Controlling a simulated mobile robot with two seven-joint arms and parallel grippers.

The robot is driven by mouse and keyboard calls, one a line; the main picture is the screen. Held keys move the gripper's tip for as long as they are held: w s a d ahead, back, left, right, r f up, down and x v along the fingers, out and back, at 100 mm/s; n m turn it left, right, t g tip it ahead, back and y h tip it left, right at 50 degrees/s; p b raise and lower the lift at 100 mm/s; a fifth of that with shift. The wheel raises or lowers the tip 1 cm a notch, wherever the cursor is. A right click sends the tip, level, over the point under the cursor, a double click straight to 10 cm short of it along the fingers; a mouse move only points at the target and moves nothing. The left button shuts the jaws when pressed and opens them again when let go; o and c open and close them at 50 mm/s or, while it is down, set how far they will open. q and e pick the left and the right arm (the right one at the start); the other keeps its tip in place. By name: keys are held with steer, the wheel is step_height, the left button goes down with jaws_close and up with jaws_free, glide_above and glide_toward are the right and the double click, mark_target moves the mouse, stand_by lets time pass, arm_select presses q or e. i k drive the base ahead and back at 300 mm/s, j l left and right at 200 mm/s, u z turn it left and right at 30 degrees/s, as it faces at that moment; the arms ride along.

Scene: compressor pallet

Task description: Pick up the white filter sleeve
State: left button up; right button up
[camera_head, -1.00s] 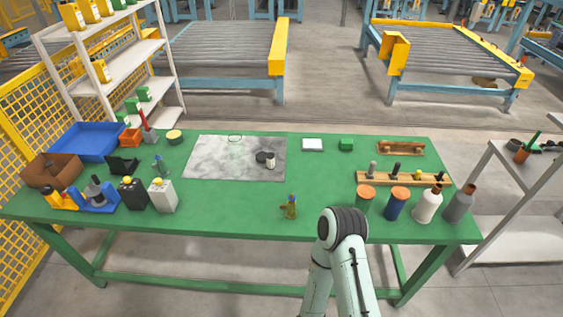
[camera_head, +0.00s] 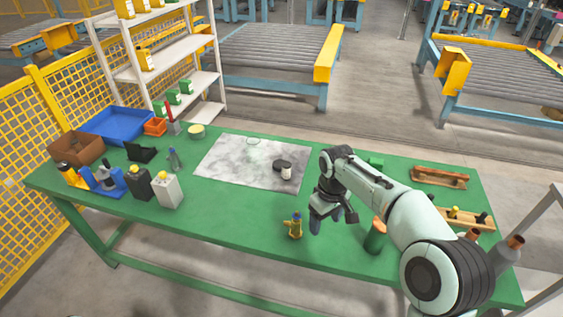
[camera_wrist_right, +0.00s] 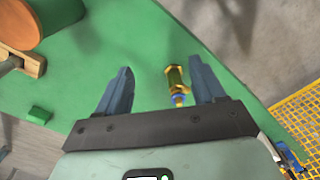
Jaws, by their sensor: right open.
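My right gripper (camera_head: 331,217) is open and empty, pointing down over the green table, to the right of and nearer than the white cylinder. In the right wrist view the blue-grey fingers (camera_wrist_right: 160,70) are apart, and the white cylinder is not visible there. My left gripper is not in view.
A brass fitting (camera_head: 295,227) stands on the green table (camera_head: 230,215) close to my right gripper; it also shows in the right wrist view (camera_wrist_right: 175,79). A green cylinder with an orange top (camera_head: 376,237) stands to the right. Bins and bottles crowd the left end.

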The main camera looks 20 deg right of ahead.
mark_target(286, 175)
steer(key=i, duration=1.15)
